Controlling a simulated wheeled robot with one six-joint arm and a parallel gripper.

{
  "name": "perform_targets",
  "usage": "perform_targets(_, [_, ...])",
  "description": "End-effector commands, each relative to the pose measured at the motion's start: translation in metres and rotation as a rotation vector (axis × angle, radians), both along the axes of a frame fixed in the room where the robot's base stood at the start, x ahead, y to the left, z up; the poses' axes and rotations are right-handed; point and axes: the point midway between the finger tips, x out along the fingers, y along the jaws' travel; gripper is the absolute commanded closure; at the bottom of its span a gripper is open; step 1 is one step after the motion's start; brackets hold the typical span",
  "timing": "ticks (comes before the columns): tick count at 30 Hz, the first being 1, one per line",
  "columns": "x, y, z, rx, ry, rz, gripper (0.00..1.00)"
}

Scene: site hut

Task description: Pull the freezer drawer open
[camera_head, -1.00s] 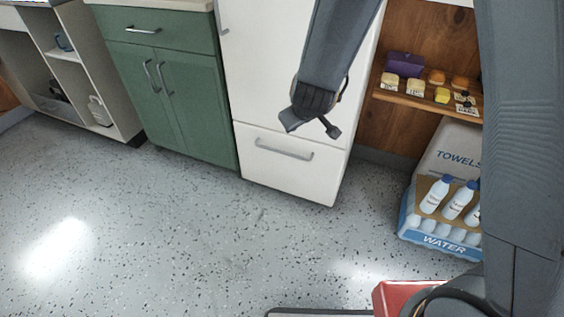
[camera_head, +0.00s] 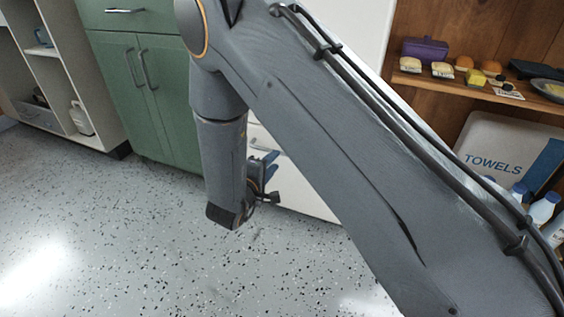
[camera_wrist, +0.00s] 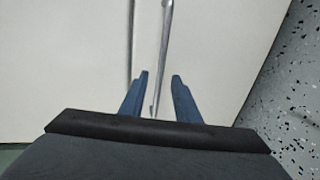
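The white freezer drawer (camera_head: 306,196) is at the bottom of the white fridge, largely hidden behind my arm in the head view. It looks shut. My gripper (camera_head: 268,178) is low in front of the drawer front. In the wrist view my gripper (camera_wrist: 159,78) is open, with one blue finger on each side of the drawer's metal handle (camera_wrist: 165,40). The bar runs between the fingers in the picture; I cannot tell how deep it sits between them. The head view does not show the handle.
A green cabinet (camera_head: 172,95) stands left of the fridge. To the right are a wooden shelf (camera_head: 455,84) with food items, a towels box (camera_head: 497,155) and water bottles (camera_head: 541,209). The speckled floor (camera_head: 140,240) in front is clear.

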Motion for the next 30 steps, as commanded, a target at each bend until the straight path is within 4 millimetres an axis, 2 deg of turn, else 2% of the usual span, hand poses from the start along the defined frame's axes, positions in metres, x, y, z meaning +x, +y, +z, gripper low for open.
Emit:
perform_targets(5, [0.011,-0.004,-0.006,-0.019,-0.007,-0.005,0.71])
perform_targets(12, [0.045,-0.017,-0.014,-0.017,-0.007,-0.006,0.71])
perform_targets(18, [0.066,-0.024,-0.018,-0.016,-0.006,-0.004,0.71])
perform_targets(29, [0.071,-0.026,-0.017,-0.016,-0.005,-0.002,0.71])
perform_targets(30, [0.071,-0.026,-0.017,-0.016,-0.005,-0.002,0.74])
